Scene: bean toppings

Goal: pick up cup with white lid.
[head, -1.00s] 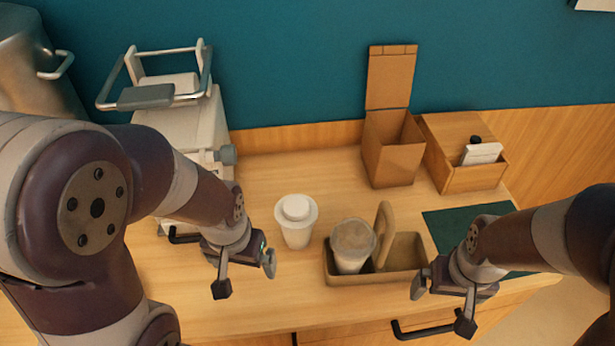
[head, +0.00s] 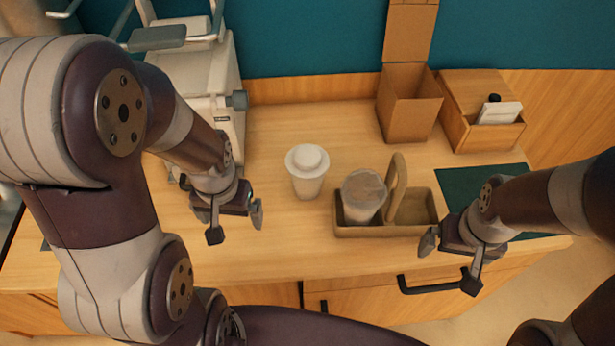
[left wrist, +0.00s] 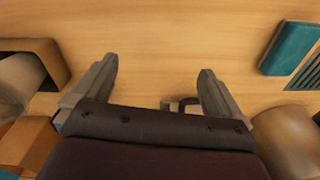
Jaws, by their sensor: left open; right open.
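The cup with the white lid (head: 307,174) stands upright on the wooden counter, in the middle of the head view. My left gripper (head: 236,225) is open and empty, to the left of the cup and nearer to me, apart from it. My right gripper (head: 450,262) is open and empty at the counter's front edge, right of the carrier.
A brown carrier (head: 424,206) with an upright handle holds a clear-lidded cup (head: 362,197), just right of the white-lidded cup. A cardboard box (head: 408,105), a wooden box (head: 465,128) and a dark green mat (head: 470,185) lie beyond. A white machine (head: 195,85) stands at the left.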

